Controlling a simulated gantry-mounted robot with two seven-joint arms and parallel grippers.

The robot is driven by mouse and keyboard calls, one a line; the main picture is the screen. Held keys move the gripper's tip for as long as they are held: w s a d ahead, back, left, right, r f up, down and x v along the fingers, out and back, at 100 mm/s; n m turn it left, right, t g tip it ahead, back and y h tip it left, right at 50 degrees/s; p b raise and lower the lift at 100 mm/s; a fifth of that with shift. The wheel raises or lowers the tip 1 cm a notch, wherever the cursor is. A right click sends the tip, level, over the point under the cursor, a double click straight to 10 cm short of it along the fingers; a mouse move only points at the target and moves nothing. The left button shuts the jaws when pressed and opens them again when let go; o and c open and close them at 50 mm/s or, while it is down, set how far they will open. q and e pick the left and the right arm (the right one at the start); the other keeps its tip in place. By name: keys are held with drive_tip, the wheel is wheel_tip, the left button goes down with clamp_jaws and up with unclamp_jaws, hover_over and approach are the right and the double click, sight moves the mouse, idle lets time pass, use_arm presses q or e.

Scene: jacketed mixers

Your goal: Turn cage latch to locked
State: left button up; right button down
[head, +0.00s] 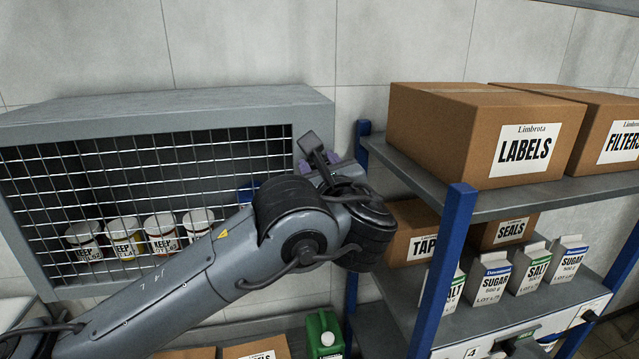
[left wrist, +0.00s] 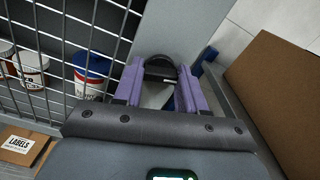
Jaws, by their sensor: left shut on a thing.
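The grey cage (head: 160,115) with a wire mesh front hangs on the wall at the left of the head view. My left gripper (head: 325,159) is at the cage's right edge, its purple fingers mostly hidden behind my wrist. In the left wrist view my left gripper (left wrist: 160,76) has its purple fingers on either side of the dark, rounded cage latch (left wrist: 161,69) and is shut on it. The latch sits against the cage's grey frame (left wrist: 188,28). Its lower part and any lock marking are hidden. My right gripper is not in view.
Several white tubs (head: 124,236) stand behind the mesh, and a blue-lidded one (left wrist: 90,72) is close to the latch. Right of the cage is a blue-posted shelf (head: 452,235) with cardboard boxes (head: 450,130) and cartons. A green jug (head: 324,335) stands below.

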use_arm(q)
drive_tip(key=shift+n+b, duration=6.8)
drive_tip(key=shift+n, duration=0.8)
drive_tip(key=o, duration=1.1)
drive_tip(key=shift+c, duration=0.2)
drive_tip(key=b+v, duration=0.3)
drive_tip(key=v, duration=0.7)
drive_tip(key=shift+s, duration=0.35)
